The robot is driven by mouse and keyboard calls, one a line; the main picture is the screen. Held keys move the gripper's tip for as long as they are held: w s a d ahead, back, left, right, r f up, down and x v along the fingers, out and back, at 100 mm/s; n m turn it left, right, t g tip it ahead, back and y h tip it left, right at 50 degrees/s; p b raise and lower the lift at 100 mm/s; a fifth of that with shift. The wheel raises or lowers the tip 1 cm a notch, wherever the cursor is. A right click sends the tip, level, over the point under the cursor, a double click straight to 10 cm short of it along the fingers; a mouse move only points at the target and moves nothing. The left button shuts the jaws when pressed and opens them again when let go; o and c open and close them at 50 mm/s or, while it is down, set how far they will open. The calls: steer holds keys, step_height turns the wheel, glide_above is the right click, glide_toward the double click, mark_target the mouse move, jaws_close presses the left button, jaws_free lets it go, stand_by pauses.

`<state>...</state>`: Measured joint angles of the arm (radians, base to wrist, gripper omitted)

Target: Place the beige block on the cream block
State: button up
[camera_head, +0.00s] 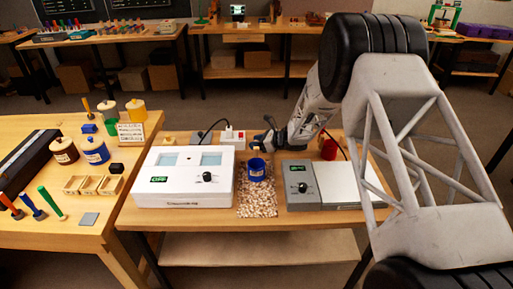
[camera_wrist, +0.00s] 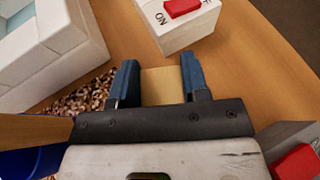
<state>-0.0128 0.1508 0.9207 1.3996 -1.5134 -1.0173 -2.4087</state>
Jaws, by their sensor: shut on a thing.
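My gripper (camera_wrist: 160,80) is shut on the beige block (camera_wrist: 163,86), which shows between its two blue fingers in the wrist view. In the head view my gripper (camera_head: 263,138) is over the back of the middle bench, behind the blue cup (camera_head: 257,170); the held block is too small to make out there. I cannot clearly identify the cream block. A small pale yellow thing (camera_head: 168,139) at the bench's back left may be it, but it is too small to tell.
A white device with two windows (camera_head: 183,176) stands left of the cup, and a grey and white device (camera_head: 300,188) right. Speckled pellets (camera_head: 257,207) lie around the cup. A white switch box (camera_head: 232,138), with a red switch (camera_wrist: 183,7) in the wrist view, stands near my gripper.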

steer(key=shift+f, duration=1.15)
steer(key=shift+f, duration=0.15)
steer(key=o, duration=0.9)
steer(key=shift+r+v, duration=0.1)
steer(key=shift+v, duration=2.9)
steer(key=shift+r+v, duration=0.15)
steer(key=shift+v, duration=2.9)
steer(key=shift+a, duration=0.1)
